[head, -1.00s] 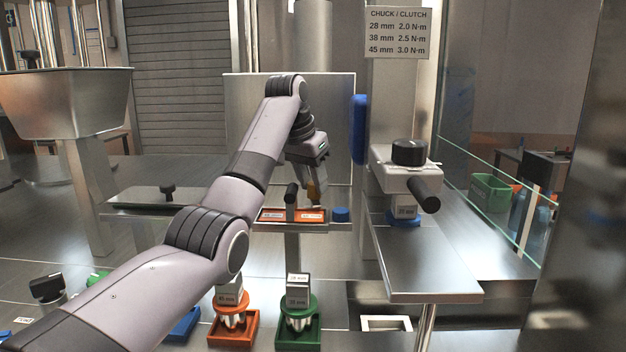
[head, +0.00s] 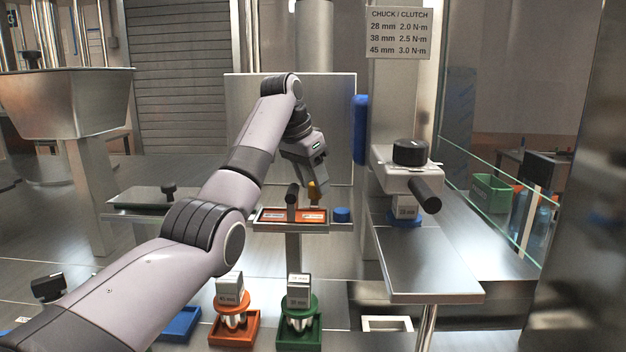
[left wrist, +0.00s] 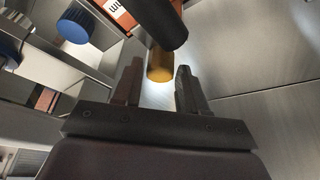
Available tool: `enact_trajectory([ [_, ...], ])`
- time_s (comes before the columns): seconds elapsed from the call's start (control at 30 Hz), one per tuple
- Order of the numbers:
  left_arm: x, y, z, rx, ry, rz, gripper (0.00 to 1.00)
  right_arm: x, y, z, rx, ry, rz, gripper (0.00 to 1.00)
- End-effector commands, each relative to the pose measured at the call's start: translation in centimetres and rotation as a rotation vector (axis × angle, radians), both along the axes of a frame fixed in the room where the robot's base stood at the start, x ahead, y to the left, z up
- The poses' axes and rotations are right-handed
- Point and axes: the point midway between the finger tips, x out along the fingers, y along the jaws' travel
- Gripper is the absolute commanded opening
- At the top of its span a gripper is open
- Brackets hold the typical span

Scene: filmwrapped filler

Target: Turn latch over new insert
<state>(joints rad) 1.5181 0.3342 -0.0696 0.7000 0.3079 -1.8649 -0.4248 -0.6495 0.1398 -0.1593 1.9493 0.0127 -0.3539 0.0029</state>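An orange insert (head: 272,216) with white labels lies in a small metal tray on a post. A black upright handle (head: 292,194) and a yellow knob (head: 313,189) stand at it; I cannot tell which is the latch. In the left wrist view, the yellow knob (left wrist: 160,65) is just beyond my fingertips, the black handle (left wrist: 160,22) crosses in front of it, and a corner of the orange insert (left wrist: 117,14) shows. My left gripper (head: 318,182) points down close above the yellow knob. Its fingers (left wrist: 158,78) are apart, with nothing clamped between them. My right gripper is out of view.
A blue knob (head: 341,214) sits at the tray's right end. The chuck station (head: 405,165) with its black side handle stands further right. Orange (head: 232,322) and green (head: 300,325) holders with labelled blocks stand in front. A metal panel rises behind.

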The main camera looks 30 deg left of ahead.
Motion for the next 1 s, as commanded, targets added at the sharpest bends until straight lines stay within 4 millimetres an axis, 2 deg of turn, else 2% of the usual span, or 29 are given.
enact_trajectory([
  [0.33, -0.1, 0.1, 0.4, 0.0, -0.001, 0.002, 0.42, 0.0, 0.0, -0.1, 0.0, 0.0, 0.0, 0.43],
  [0.7, -2.2, 0.6, 5.6, 0.0, -0.003, 0.003, 0.42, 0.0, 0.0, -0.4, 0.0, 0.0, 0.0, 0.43],
  [1.0, -2.7, 0.7, 6.6, 0.001, 0.001, 0.001, 0.42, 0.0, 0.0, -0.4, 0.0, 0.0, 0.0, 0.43],
])
